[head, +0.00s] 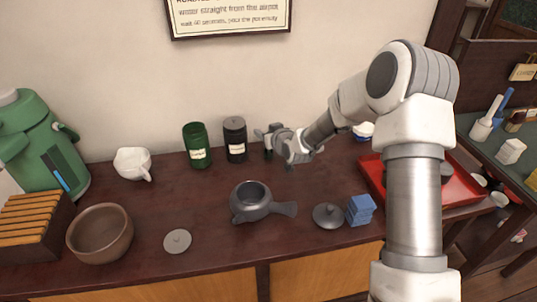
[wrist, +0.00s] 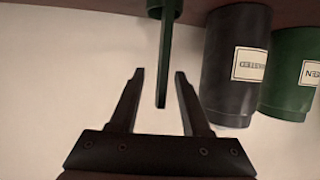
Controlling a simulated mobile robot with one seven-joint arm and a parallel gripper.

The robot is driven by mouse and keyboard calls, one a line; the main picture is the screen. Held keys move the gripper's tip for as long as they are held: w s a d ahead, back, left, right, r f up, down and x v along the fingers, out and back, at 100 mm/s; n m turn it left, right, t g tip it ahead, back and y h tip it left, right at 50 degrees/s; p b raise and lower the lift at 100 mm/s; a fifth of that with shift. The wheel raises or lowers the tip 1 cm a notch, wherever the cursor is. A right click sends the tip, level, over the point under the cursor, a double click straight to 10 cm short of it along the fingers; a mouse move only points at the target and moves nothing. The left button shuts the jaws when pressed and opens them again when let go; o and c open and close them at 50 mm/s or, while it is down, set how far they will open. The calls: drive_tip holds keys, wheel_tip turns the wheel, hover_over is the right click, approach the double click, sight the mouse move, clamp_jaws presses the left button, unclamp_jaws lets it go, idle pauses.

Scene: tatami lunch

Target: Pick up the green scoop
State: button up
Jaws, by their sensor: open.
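The green scoop (wrist: 166,45) shows in the wrist view, with a thin handle hanging down in the picture from a wider end at the top edge. My gripper (wrist: 159,74) is open, with one finger on each side of the handle and visible gaps to both. The handle's end lies between the fingers. In the head view my gripper (head: 264,139) is just right of the dark canister, near the wall.
A dark canister (head: 236,149) and a green canister (head: 196,158) stand left of my gripper. A red tray (head: 464,192) lies at right, partly behind my arm.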

clamp_jaws()
